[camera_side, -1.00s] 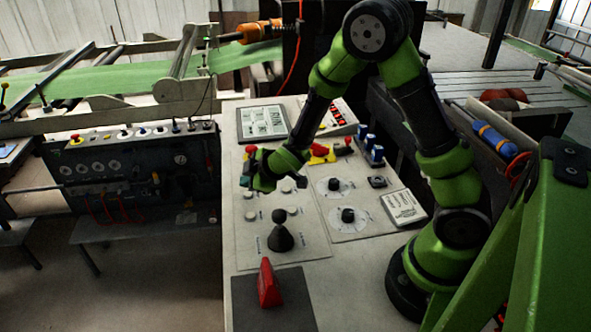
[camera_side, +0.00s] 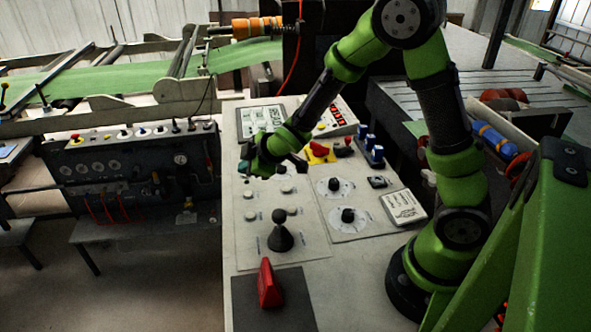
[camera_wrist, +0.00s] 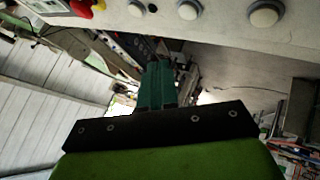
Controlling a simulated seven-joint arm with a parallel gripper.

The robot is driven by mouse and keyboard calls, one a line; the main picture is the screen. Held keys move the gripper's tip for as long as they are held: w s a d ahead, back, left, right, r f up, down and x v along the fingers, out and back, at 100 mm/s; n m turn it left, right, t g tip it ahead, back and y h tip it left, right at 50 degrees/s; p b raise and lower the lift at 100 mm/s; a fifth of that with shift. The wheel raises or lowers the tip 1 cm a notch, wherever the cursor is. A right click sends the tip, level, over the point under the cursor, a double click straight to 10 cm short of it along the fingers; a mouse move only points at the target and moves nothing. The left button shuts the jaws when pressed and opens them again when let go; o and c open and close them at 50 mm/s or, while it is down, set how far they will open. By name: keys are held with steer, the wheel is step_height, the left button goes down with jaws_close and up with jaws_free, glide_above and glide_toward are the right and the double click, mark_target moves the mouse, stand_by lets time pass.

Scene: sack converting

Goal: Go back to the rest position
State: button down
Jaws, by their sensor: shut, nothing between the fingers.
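My gripper (camera_side: 243,168) is above the far left part of the pale control panel (camera_side: 240,285) in the side view, near the screen (camera_side: 262,119). In the wrist view my gripper (camera_wrist: 157,68) shows as dark green fingers shut together, with nothing between them. The panel's edge (camera_wrist: 230,30) runs across the top of the wrist view. The fingers appear clear of the panel's buttons.
A black joystick (camera_side: 281,235) and a red wedge-shaped piece (camera_side: 268,285) stand towards the panel's front. Knobs (camera_side: 348,215), a red switch on yellow (camera_side: 320,149) and blue switches (camera_side: 374,152) lie to the right. A machine (camera_side: 130,170) stands left across a gap.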

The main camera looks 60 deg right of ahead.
steer(key=s+f+m, duration=0.1)
steer(key=s+m+g, duration=0.1)
steer(key=shift+s+f+g, duration=0.3)
steer(key=shift+f, duration=0.1)
steer(key=s+a+r+m+y, duration=0.2)
steer(key=s+a+r+m, duration=0.2)
steer(key=s+r+m, duration=0.6)
steer(key=s+r, duration=0.8)
steer(key=s, duration=0.2)
steer(key=shift+s+r, duration=0.3)
steer(key=shift+r, duration=0.05)
steer(key=c, duration=1.8)
jaws_free()
steer(key=shift+c, duration=0.2)
